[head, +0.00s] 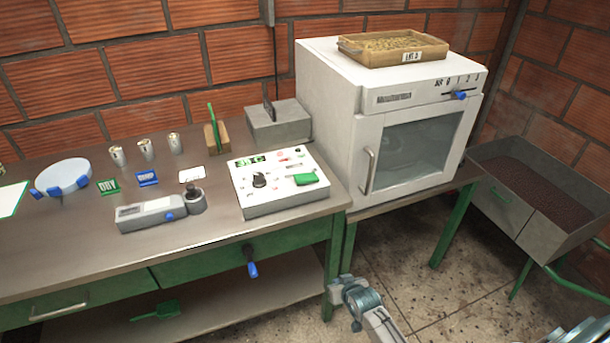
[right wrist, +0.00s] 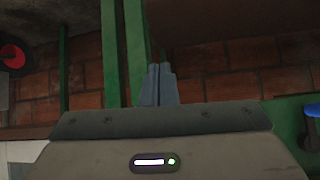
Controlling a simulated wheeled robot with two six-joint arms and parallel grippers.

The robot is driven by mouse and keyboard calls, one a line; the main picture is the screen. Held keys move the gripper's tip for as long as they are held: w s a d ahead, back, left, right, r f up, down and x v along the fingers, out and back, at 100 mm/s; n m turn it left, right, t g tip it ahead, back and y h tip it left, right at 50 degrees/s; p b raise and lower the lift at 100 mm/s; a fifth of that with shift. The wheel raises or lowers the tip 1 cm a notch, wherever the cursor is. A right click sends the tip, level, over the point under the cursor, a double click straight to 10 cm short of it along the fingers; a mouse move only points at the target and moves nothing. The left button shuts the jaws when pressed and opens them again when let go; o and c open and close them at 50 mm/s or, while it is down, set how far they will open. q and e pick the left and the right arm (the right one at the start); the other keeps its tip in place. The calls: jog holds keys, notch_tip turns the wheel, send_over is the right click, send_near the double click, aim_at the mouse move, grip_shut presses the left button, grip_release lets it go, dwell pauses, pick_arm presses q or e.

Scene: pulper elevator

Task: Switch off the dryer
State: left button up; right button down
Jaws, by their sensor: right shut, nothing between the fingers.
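The dryer looks to be the white cabinet (head: 345,125) with a glass door, standing on the right of the bench. A blue knob (head: 459,95) sits at the right of its front panel, under the marks "AIR 0 1 2 3". I cannot tell which mark the knob points to. My right gripper (head: 345,284) is low in front of the bench, below and well apart from the cabinet. Its fingers show together and empty in the right wrist view (right wrist: 158,85). My left gripper is not in view.
A wooden tray of beans (head: 392,46) marked "LOT 3" lies on the cabinet. A white control box (head: 272,204) with a dial and green switch stands left of it on the bench (head: 80,250). A dark-filled trough (head: 490,193) stands right. Floor between is clear.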

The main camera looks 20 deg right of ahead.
aim_at(306, 178)
jog(key=w+r+t, duration=0.1)
jog(key=w+r, duration=0.1)
jog(key=r, duration=0.5)
jog(key=w+a+r+t+p, duration=0.1)
jog(key=w+r, duration=0.2)
jog(key=r, duration=0.5)
jog(key=w+r+t, duration=0.1)
jog(key=w+r, duration=0.1)
jog(key=r, duration=0.5)
jog(key=shift+w+a+r+t+p, duration=0.25)
jog(key=shift+a+r+t+p, duration=0.05)
jog(key=shift+a, duration=0.05)
notch_tip(306, 178, up, 14)
jog(key=a+t+y+p, duration=0.1)
jog(key=t, duration=0.1)
jog(key=shift+w+a+r, duration=0.15)
jog(key=shift+a+r, duration=0.05)
jog(key=shift+a, duration=0.05)
